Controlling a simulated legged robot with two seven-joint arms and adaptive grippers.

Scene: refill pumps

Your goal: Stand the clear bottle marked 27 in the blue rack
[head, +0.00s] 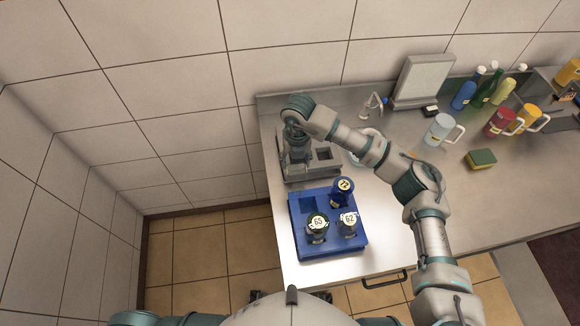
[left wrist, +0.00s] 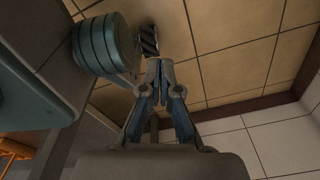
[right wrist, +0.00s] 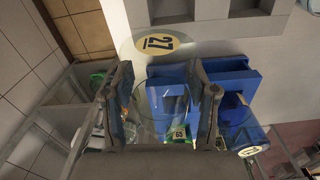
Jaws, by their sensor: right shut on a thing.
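The blue rack (head: 329,252) stands at the counter's left front corner. Its far left compartment (head: 307,204) looks empty; the others hold a blue bottle (head: 341,191), a dark green bottle marked 63 (head: 317,228) and a pale bottle marked 62 (head: 348,222). My right gripper (right wrist: 164,90) is shut on the clear bottle, whose yellow 27 label (right wrist: 158,42) shows in the right wrist view. The blue rack (right wrist: 208,68) shows behind the glass. In the head view my right gripper (head: 297,155) is behind the rack, hiding the bottle. My left gripper (left wrist: 160,72) is shut and empty above the floor.
A grey holder with square openings (head: 325,153) lies beneath my right gripper, behind the rack. A clear jug (head: 439,130), a sponge (head: 481,159), colored bottles and mugs stand right. The counter right of the rack is clear. A wall is behind.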

